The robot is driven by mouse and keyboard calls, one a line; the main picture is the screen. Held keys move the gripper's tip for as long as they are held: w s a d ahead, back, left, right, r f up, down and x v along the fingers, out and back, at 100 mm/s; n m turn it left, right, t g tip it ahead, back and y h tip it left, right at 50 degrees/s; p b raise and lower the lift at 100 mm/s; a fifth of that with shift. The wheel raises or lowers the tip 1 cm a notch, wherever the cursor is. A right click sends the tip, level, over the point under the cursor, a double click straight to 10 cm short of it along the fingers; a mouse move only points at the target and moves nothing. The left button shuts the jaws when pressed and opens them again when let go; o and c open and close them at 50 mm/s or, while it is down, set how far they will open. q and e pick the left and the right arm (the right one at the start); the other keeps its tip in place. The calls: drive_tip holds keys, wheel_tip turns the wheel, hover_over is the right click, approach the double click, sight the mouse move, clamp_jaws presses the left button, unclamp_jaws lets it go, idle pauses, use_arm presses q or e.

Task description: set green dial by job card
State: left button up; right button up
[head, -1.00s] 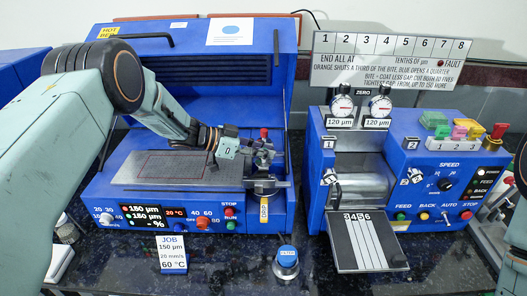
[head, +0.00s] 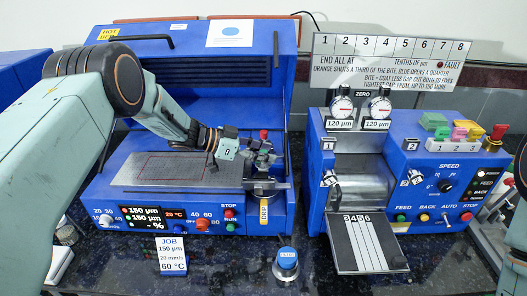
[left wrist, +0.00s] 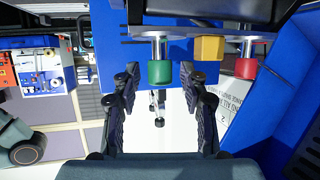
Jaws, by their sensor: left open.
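The green dial (left wrist: 159,74) shows in the left wrist view, on a bar that also carries a red dial (left wrist: 246,68) and a gold block (left wrist: 209,48). My left gripper (left wrist: 159,78) is open, its two fingertips on either side of the green dial with gaps visible. In the head view my left gripper (head: 240,152) is at the applicator (head: 265,184) on the right of the coater's plate; the green dial is hidden there. The job card (head: 172,255) reads 150 µm, 20 mm/s, 60 °C. My right gripper is not clearly in view.
The blue coater (head: 190,190) has a front display (head: 150,217) with small digits. A FILTER knob (head: 286,262) stands on the dark bench. The blue roller machine (head: 425,180) stands to the right, with a striped plate (head: 368,243) in front.

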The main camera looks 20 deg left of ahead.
use_arm(q)
drive_tip(key=v, duration=1.2)
drive_tip(key=shift+a, duration=0.1)
drive_tip(key=s+d+f+n+t+y, duration=0.1)
drive_tip(key=s+d+f+n+y, duration=0.1)
drive_tip(key=s+d+f+n, duration=0.35)
drive_tip(key=s+d+f+n+y, duration=0.25)
drive_tip(key=s+d+f, duration=0.35)
drive_tip(key=f, duration=0.5)
drive_tip(key=s+a+f+n+g+y, duration=0.1)
drive_tip(key=s+a+f+g+y, duration=0.15)
drive_tip(key=s, duration=0.85)
drive_tip(key=s+a+f+n+g+y, duration=0.1)
drive_tip(key=s+f+n+g+y, duration=0.15)
drive_tip(key=s, duration=0.75)
drive_tip(key=s+a+f+n+g+y, duration=0.1)
drive_tip(key=s+a+f+g+y, duration=0.15)
drive_tip(key=s, duration=0.85)
wheel_tip(320, 180, down, 18)
drive_tip(key=b, duration=1.7)
drive_tip(key=shift+w+d, duration=0.3)
drive_tip(key=shift+w, duration=0.1)
